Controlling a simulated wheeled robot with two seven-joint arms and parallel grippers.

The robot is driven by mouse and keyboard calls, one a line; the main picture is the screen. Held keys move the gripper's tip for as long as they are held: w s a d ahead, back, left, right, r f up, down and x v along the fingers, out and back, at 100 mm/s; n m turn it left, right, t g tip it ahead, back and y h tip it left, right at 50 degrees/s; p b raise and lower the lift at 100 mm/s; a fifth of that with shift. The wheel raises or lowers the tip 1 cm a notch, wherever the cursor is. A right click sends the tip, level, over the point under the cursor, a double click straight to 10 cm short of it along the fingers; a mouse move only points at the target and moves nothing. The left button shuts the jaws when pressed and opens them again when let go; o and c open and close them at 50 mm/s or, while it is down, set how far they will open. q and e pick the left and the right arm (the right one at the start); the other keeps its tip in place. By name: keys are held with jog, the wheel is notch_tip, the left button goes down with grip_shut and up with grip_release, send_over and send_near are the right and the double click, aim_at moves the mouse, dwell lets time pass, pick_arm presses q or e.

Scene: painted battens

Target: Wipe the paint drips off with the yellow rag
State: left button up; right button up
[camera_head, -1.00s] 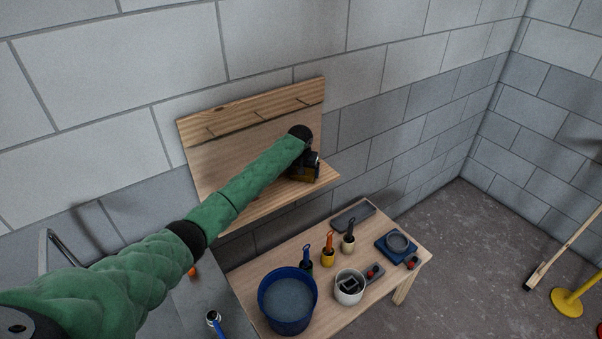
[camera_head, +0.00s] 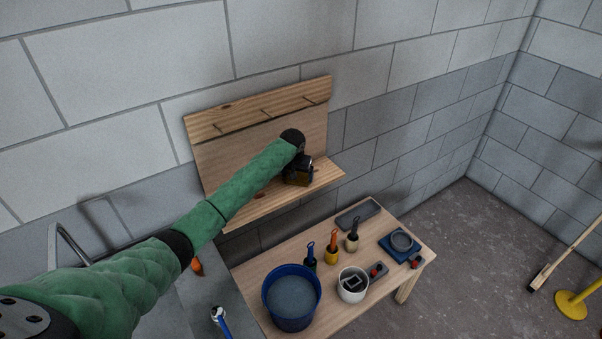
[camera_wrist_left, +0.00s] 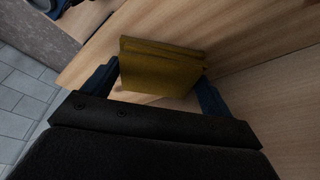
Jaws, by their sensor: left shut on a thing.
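My left gripper (camera_head: 298,174) is shut on the yellow rag (camera_wrist_left: 160,68), which looks like a folded, dark yellow pad between the two blue fingers in the left wrist view. In the head view the rag is mostly hidden by the gripper, low in front of the wooden back panel (camera_head: 225,165) and over the right part of the shelf (camera_head: 245,209). I cannot tell whether the rag touches the wood. A small reddish mark (camera_head: 259,192) shows on the shelf left of the gripper; I cannot tell if it is a paint drip. My right gripper is not in view.
A broom (camera_head: 560,262) stands at the right.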

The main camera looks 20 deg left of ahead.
aim_at(259, 197)
pick_arm(q)
jog(key=shift+s+a, duration=1.2)
jog(key=shift+s, duration=0.35)
jog(key=shift+s+a, duration=1.25)
jog(key=shift+s, duration=0.3)
jog(key=shift+s+a, duration=1.2)
jog(key=shift+s, duration=0.35)
jog(key=shift+s+a+f, duration=0.1)
jog(key=shift+s+a, duration=0.55)
jog(key=shift+s, duration=0.25)
jog(key=shift+s+a+f, duration=0.1)
jog(key=shift+s+a, duration=0.55)
jog(key=shift+s, duration=0.25)
jog(key=shift+s+a+f, duration=0.15)
jog(key=shift+s+f, duration=0.05)
jog(key=shift+r, duration=1.1)
jog(key=shift+w+a+v, duration=0.1)
jog(key=shift+w+v, duration=0.05)
jog(key=shift+v, duration=0.85)
jog(key=shift+w+a+v, duration=0.15)
jog(key=shift+w+v, duration=0.05)
jog(key=shift+v, duration=0.75)
jog(key=shift+r, duration=0.2)
